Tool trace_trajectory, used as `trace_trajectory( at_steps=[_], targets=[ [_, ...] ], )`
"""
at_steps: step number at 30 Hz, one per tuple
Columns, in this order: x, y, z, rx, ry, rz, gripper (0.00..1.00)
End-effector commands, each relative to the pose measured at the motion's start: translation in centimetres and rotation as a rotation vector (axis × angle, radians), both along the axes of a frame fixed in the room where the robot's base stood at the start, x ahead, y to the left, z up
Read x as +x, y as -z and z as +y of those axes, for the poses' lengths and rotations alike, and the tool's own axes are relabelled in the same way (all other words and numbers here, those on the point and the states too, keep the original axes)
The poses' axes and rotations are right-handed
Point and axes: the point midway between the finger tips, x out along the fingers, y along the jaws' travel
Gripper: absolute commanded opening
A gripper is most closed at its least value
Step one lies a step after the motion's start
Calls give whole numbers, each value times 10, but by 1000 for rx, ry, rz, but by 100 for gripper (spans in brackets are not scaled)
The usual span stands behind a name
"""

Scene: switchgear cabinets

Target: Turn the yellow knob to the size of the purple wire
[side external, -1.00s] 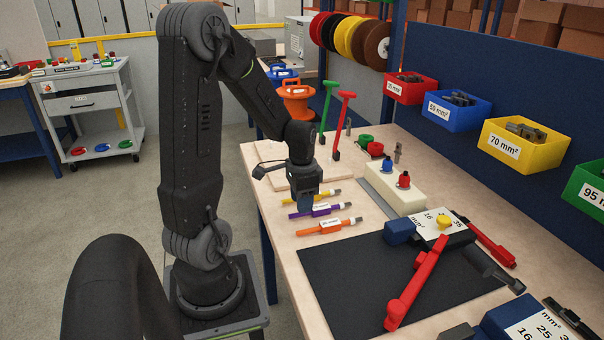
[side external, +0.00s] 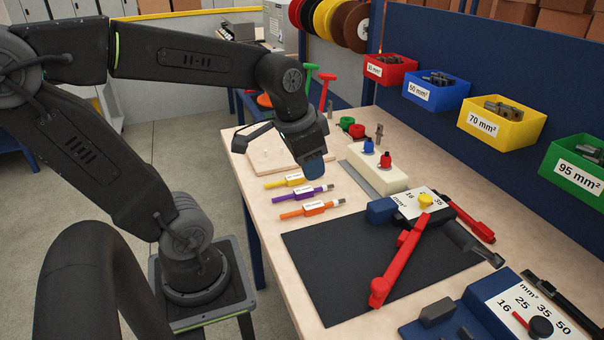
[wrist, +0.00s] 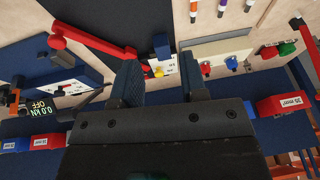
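The yellow knob (side external: 425,201) sits on a white plate with size numbers, on a dark crimping tool with red handles (side external: 402,262). In the wrist view the knob (wrist: 158,73) shows between my fingertips, some way beyond them. The purple wire (side external: 313,194) lies on the table between the yellow wire (side external: 288,181) and the orange wire (side external: 308,209); its label is too small to read. My gripper (side external: 315,168) is above the table, right of the wires' upper end and left of the tool. Its blue fingers (wrist: 160,80) are apart and empty.
A cream block (side external: 377,177) with blue and red knobs stands between the wires and the bins. A black mat (side external: 350,270) lies in front. Labelled bins (side external: 505,125) hang at the back.

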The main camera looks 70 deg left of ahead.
Motion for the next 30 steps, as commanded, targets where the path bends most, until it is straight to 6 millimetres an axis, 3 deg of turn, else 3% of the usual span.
trace_trajectory(
  at_steps=[1,6,13,16,20,24,30],
  targets=[
    [-8,-5,-22,-8,20,-56,40],
    [-29,-12,-60,-63,24,-168,40],
    [-35,-13,-69,-87,19,-196,61],
    [-27,-19,-68,-82,26,-183,61],
    [0,-37,-66,-67,55,-133,61],
    [51,-58,-62,-47,106,-55,61],
    [128,-68,-55,-27,190,61,61]
  ],
)
